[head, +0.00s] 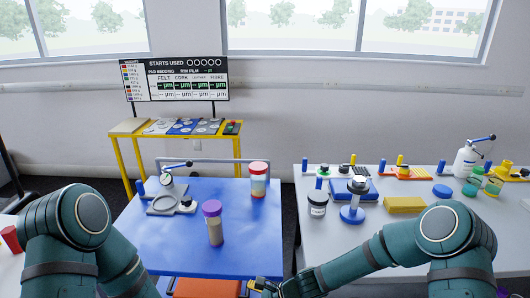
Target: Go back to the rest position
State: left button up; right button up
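My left arm comes in at the left edge with its elbow high, and its forearm drops out of the bottom of the picture, so the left gripper is out of view. My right arm reaches in from the right. Its gripper (258,286) is at the bottom edge, low in front of the blue table (255,222). Yellow parts show at its tip. It is partly cut off, and I cannot tell whether it is open or shut. No held object shows.
A purple-lidded jar (214,229), a red-lidded jar (258,186) and a dial gauge stand (166,205) are on the blue table. A grey bench (380,230) at right holds a black-lidded jar (317,204), a blue pedestal (352,214) and a yellow block (404,205). A yellow-legged stand (139,168) is behind.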

jog(key=s+d+f+n+h, duration=0.3)
jog(key=s+d+n, duration=0.3)
jog(key=s+n, duration=0.1)
jog(key=s+d+f+n+h, duration=0.3)
jog(key=s+d+n, duration=0.4)
jog(key=shift+s+d+f+t, duration=0.25)
jog(key=shift+s+t, duration=0.1)
jog(key=shift+t, duration=0.05)
